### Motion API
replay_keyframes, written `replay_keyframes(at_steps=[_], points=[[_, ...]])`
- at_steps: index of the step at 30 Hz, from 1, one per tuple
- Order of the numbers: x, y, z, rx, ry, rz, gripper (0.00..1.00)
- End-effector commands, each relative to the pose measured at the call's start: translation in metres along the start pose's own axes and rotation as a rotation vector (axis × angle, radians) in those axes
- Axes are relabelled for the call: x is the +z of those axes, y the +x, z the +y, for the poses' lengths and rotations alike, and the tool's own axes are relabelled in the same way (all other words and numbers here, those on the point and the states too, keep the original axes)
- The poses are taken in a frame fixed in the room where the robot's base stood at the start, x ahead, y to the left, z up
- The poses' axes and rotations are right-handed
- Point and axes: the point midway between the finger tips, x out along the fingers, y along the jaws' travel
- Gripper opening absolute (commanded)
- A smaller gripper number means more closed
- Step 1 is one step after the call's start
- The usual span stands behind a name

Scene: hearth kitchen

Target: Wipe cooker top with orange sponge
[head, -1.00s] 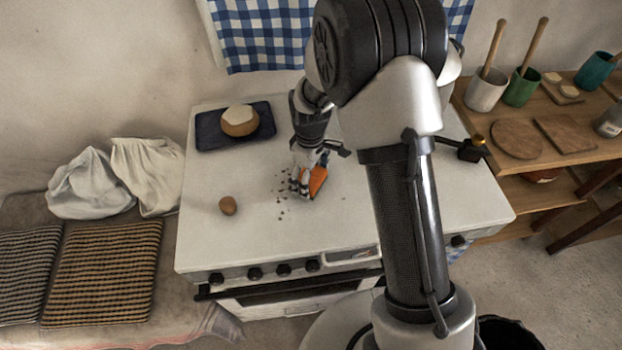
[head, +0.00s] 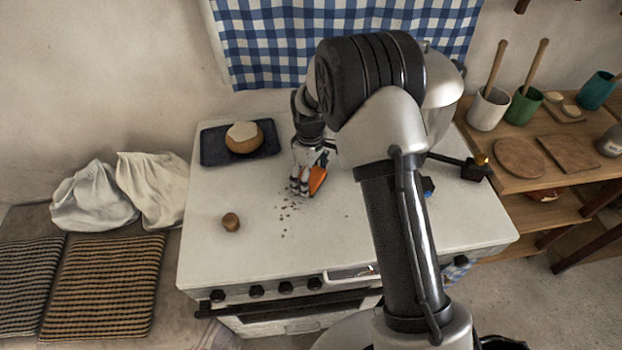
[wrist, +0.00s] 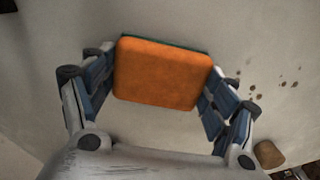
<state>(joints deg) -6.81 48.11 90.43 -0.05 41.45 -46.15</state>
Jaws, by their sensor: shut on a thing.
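My gripper (head: 308,181) is shut on the orange sponge (head: 317,180), which is low over the white cooker top (head: 250,255). In the wrist view the orange sponge (wrist: 160,74) fills the space between the two fingers of my gripper (wrist: 158,88), with a dark green edge along its far side. Dark crumbs (head: 288,208) lie scattered on the cooker top in front of and left of the sponge. The crumbs (wrist: 268,84) also show right of the gripper in the wrist view. I cannot tell whether the sponge touches the surface.
A small brown round object (head: 231,221) sits left of the crumbs. A dark blue tray (head: 213,147) with a round brown-and-white item (head: 244,137) is at the back left. My arm covers part of the right side. A wooden shelf (head: 535,184) with cups stands at right.

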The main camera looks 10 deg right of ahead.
Motion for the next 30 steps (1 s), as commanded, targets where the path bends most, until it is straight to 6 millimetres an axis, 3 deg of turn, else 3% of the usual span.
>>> replay_keyframes(at_steps=[15, 30], points=[[-0.025, 0.000, -0.020, -0.002, -0.001, -0.001, 0.59], [-0.005, -0.002, -0.045, 0.000, -0.001, 0.000, 0.59]])
